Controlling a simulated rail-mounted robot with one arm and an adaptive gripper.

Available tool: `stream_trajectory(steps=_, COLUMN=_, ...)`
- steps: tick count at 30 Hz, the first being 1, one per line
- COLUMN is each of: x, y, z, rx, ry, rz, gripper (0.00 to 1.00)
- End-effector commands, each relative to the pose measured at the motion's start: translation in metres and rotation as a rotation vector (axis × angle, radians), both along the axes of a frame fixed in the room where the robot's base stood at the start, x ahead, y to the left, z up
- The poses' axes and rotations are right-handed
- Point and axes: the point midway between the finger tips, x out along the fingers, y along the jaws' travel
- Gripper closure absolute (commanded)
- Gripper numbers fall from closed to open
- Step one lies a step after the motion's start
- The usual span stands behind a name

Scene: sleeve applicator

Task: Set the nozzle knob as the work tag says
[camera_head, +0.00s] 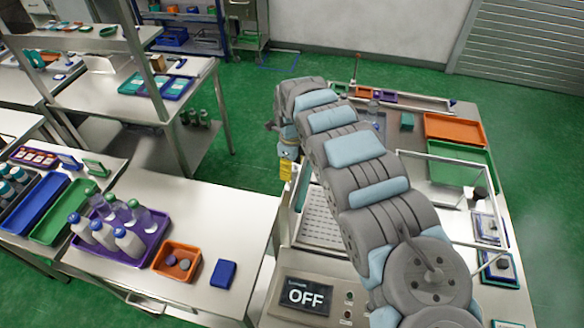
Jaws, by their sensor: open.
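A machine with a dark display (306,294) reading "OFF" stands below my arm, with small buttons (348,298) beside the display. I cannot make out which part is the nozzle knob; my arm covers much of the machine. My arm reaches from the lower right up to the upper middle and bends down there. My gripper's fingers do not show.
A perforated plate (318,222) lies left of my arm. A clear-walled frame (452,160), an orange tray (454,129) and a green tray (470,163) are to the right. The left bench holds a purple tray (152,243) of bottles, an orange bin (165,272) and a blue box (223,273).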

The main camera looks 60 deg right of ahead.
Motion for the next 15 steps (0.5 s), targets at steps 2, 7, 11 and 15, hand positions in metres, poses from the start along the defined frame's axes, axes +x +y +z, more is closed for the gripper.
stream_trajectory(steps=2, x=0.0002, y=-0.0001, z=-0.0025, rx=0.0, ry=-0.001, rz=-0.001, gripper=0.38)
stream_trajectory(steps=7, x=0.0003, y=-0.0005, z=-0.004, rx=-0.002, ry=-0.002, rz=-0.001, gripper=0.38)
stream_trajectory(steps=11, x=0.0002, y=-0.0005, z=-0.0041, rx=-0.002, ry=-0.001, rz=-0.001, gripper=0.38)
stream_trajectory(steps=15, x=0.0002, y=-0.0004, z=-0.0041, rx=-0.001, ry=-0.001, rz=-0.001, gripper=0.49)
